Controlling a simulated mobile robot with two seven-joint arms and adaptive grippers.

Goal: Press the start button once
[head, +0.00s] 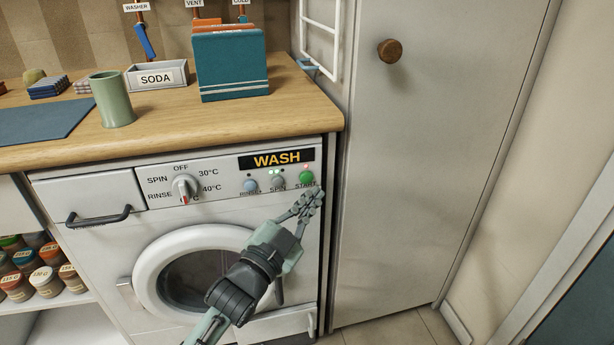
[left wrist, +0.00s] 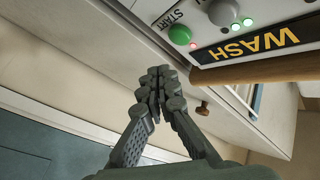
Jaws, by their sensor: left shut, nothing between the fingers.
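The green start button (head: 305,177) is at the right end of the washing machine's panel, with a small red light above it. It also shows in the left wrist view (left wrist: 180,34), with the label START beside it. My left gripper (head: 314,192) is shut and empty, its fingertips just below and right of the button in the head view. In the left wrist view the fingertips (left wrist: 160,75) appear apart from the button; the exact gap cannot be told. The display (head: 277,159) reads WASH. My right gripper is not in view.
Left of the start button are a grey spin button (head: 278,182) and a blue button (head: 250,186), then a dial (head: 184,188). The wooden worktop (head: 180,122) overhangs the panel. A tall cabinet door (head: 420,150) stands close on the right.

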